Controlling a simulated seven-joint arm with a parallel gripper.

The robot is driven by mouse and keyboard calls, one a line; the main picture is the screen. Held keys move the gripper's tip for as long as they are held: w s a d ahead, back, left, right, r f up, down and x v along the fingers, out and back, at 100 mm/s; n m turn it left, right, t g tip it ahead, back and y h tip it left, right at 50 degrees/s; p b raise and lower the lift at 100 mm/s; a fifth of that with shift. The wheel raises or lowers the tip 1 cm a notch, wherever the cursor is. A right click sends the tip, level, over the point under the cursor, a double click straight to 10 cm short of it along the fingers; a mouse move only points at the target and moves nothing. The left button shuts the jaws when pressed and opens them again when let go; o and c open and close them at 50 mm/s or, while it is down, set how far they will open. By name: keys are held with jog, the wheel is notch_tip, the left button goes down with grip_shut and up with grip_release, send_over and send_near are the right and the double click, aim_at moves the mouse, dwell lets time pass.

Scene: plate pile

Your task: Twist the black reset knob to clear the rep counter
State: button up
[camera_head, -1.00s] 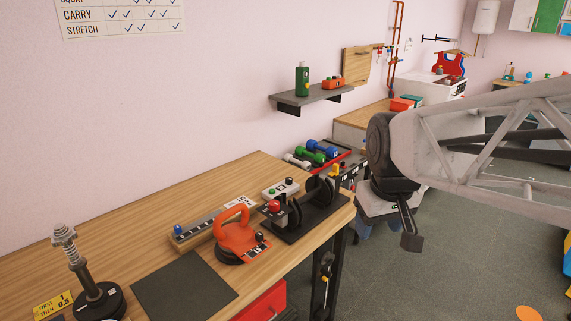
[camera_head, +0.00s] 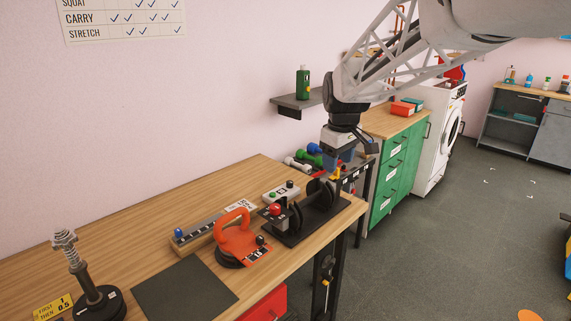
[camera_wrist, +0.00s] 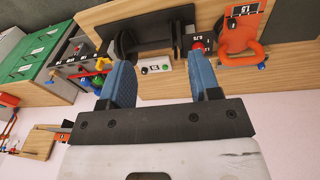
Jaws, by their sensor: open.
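A small pale box (camera_head: 281,194) with a green button and a small black knob (camera_head: 290,184) sits on the wooden table, behind a black rack. In the wrist view the box (camera_wrist: 155,69) shows between the fingers, with its dark knob (camera_wrist: 166,67) beside the green button and a small display. My gripper (camera_head: 338,168) is above the table's right end, to the right of the box and apart from it. Its two blue fingers (camera_wrist: 162,78) are spread and empty.
The black rack (camera_head: 308,222) with upright discs and a red ball-topped part stands in front of the box. An orange kettlebell-like handle piece (camera_head: 234,235) is to its left. Dumbbells (camera_head: 308,157) lie behind.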

jog(key=w+a+f+n, duration=0.2)
jog(key=w+a+f, duration=0.15)
jog(key=w, duration=0.65)
jog(key=w+a+f+n, duration=0.2)
jog(key=w+f+n, duration=0.15)
jog(key=w, duration=0.65)
jog(key=n+g, duration=0.1)
jog(key=n, duration=0.3)
send_over(290, 182)
jog(key=f, duration=1.3)
jog(key=shift+s+f, duration=0.2)
jog(key=shift+f, duration=0.1)
jog(key=shift+w+f, duration=0.3)
jog(key=shift+f, duration=0.1)
jog(key=shift+f, duration=3.8)
jog(key=c, duration=0.9)
